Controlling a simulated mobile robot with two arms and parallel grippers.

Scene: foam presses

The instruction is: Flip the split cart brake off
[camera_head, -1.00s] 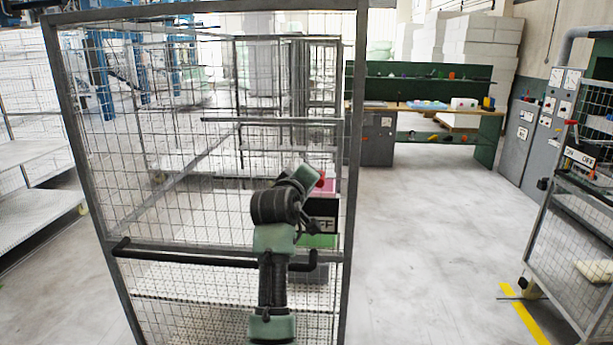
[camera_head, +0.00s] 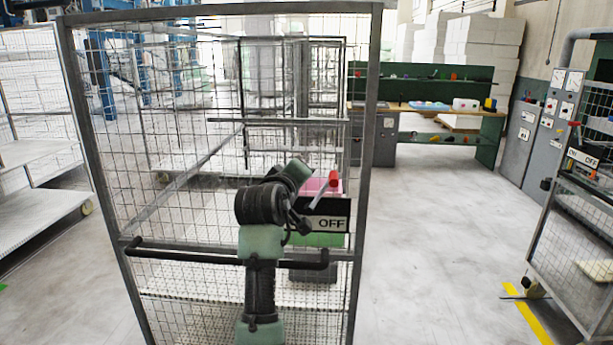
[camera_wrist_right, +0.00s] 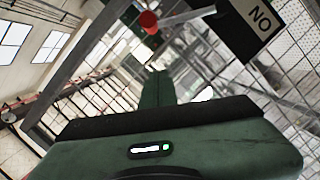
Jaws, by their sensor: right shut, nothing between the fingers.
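The split cart (camera_head: 368,150) is a grey mesh cage in front of me. Its brake lever (camera_head: 322,191) is a grey bar with a red tip (camera_head: 333,177), slanting up to the right above the word OFF on a black-edged plate (camera_head: 328,225). My right arm hides the plate's left part. My right gripper (camera_head: 302,166) is shut and empty, just left of the lever. In the right wrist view, the closed fingers (camera_wrist_right: 156,78) point towards the mesh. The red tip (camera_wrist_right: 148,21) is above them, apparently apart, and the ON label (camera_wrist_right: 261,18) appears upside down. My left gripper is out of view.
A black handle bar (camera_head: 190,252) crosses the cart front near my arm. Another mesh cart (camera_head: 545,232) with an ON/OFF plate stands at the right. Open floor (camera_head: 440,240) lies between the carts. A green workbench (camera_head: 490,130) is behind.

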